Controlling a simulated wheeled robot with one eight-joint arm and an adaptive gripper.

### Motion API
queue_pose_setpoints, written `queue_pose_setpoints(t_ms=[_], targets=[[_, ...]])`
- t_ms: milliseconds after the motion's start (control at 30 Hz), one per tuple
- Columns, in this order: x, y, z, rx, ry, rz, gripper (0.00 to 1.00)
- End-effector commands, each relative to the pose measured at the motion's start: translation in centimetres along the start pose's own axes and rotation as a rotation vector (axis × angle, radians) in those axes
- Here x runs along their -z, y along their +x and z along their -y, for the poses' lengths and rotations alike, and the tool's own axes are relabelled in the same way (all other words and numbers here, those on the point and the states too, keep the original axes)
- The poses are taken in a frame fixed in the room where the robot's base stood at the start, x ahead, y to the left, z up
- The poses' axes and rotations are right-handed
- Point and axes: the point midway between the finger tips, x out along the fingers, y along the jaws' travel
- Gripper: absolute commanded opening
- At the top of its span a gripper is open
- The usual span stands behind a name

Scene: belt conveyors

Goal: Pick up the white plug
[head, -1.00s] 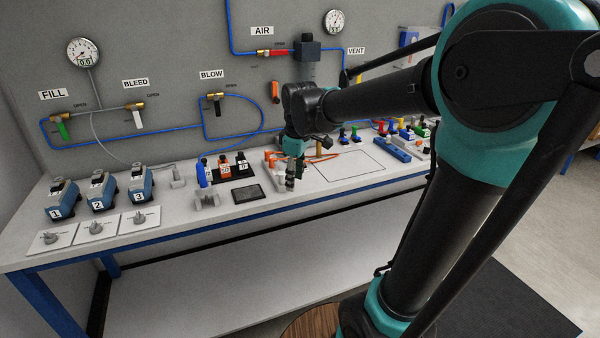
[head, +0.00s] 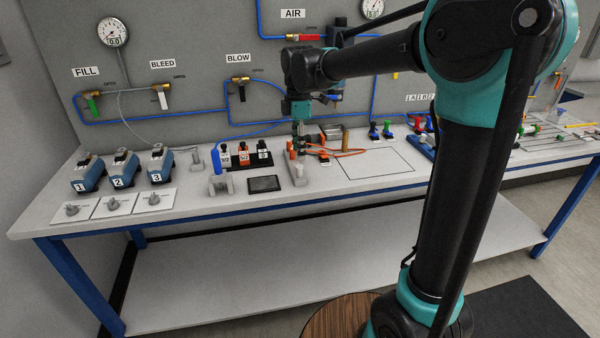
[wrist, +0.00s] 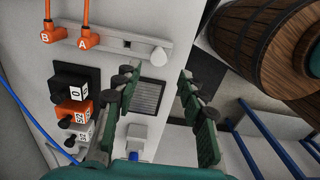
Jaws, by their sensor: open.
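A white rounded plug (wrist: 158,56) sits at the right end of a pale rail (wrist: 124,43) in the wrist view. Two orange plugs, B (wrist: 50,33) and A (wrist: 86,38), stand at the rail's other end. My gripper (wrist: 157,80) is open and empty, its fingers spread below the white plug in that picture, with a visible gap to it. In the head view my gripper (head: 300,148) points down over the bench beside the rail (head: 298,176). The white plug is too small to make out clearly there.
A dark flat panel (head: 264,183) lies left of the rail. An outlined blank area (head: 375,163) is free at right. Orange cables lie behind the rail.

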Motion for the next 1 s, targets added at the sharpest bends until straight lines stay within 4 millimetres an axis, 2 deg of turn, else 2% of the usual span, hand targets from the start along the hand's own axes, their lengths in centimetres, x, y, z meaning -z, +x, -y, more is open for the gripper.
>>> queue_pose_setpoints(t_ms=[100,367,633,767,967,1000], targets=[[0.0,1.7,-0.1,0.000,0.001,0.000,0.41],[-0.1,3.4,-0.1,0.000,0.001,0.000,0.41],[-0.3,7.1,-0.4,0.000,0.001,0.000,0.41],[-0.3,7.8,-0.3,-0.001,0.001,0.000,0.41],[-0.3,7.8,-0.3,0.000,0.001,0.000,0.41],[-0.3,7.8,-0.3,0.000,0.001,0.000,0.37]])
